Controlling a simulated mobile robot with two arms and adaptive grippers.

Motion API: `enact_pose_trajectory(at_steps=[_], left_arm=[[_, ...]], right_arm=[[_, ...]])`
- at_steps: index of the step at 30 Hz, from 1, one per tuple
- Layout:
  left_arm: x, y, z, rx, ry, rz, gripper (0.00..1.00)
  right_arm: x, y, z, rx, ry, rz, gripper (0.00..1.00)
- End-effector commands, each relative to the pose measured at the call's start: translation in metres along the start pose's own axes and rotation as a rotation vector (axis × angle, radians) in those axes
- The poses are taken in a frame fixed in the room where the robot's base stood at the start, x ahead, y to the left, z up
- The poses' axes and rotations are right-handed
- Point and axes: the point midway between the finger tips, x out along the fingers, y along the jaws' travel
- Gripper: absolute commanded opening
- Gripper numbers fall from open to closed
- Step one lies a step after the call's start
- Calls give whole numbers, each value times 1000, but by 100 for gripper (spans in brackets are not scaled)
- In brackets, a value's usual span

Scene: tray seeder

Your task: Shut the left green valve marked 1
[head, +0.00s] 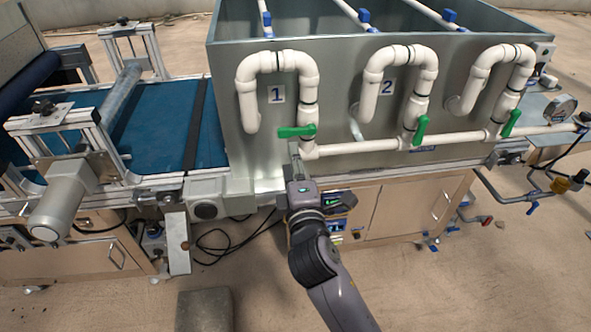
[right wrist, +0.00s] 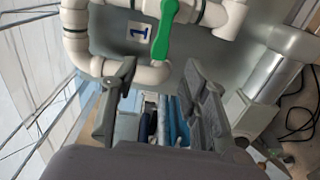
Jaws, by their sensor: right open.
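The green valve handle by the number 1 (head: 297,131) is on the leftmost white pipe of the grey tank. It lies level, crosswise to the upright pipe, and points left. My right gripper (head: 294,152) is just below it, open, its fingers pointing up toward it. In the right wrist view the green handle (right wrist: 165,32) shows beyond the two spread fingertips (right wrist: 160,66), with its free end toward the gap between them. Nothing is between the fingers; I cannot tell whether they touch the handle. The label 1 (head: 277,94) is above left of the handle. My left gripper is not in view.
Two more green handles, at valve 2 (head: 421,130) and farther right (head: 511,123), hang steeply tilted. A white horizontal pipe (head: 360,147) runs right from valve 1. A blue conveyor belt (head: 165,130) stands left. Wooden cabinets (head: 400,207) are below the tank.

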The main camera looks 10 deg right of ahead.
Motion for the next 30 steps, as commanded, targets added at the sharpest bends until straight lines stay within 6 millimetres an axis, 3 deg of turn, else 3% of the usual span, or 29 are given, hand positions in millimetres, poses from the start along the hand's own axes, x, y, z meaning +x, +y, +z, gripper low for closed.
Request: enact_pose_trajectory(at_steps=[3,7,23,26,29,30], left_arm=[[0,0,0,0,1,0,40],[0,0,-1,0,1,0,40],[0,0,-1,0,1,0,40],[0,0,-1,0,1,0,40],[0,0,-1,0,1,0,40],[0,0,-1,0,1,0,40]], right_arm=[[-17,-1,0,0,1,-1,41],[-26,0,0,0,1,0,41],[-26,-3,-1,1,2,-5,41],[-23,-25,-3,16,12,-45,41],[-19,-76,-7,57,31,-139,41],[-18,-103,-8,83,37,-189,41]])
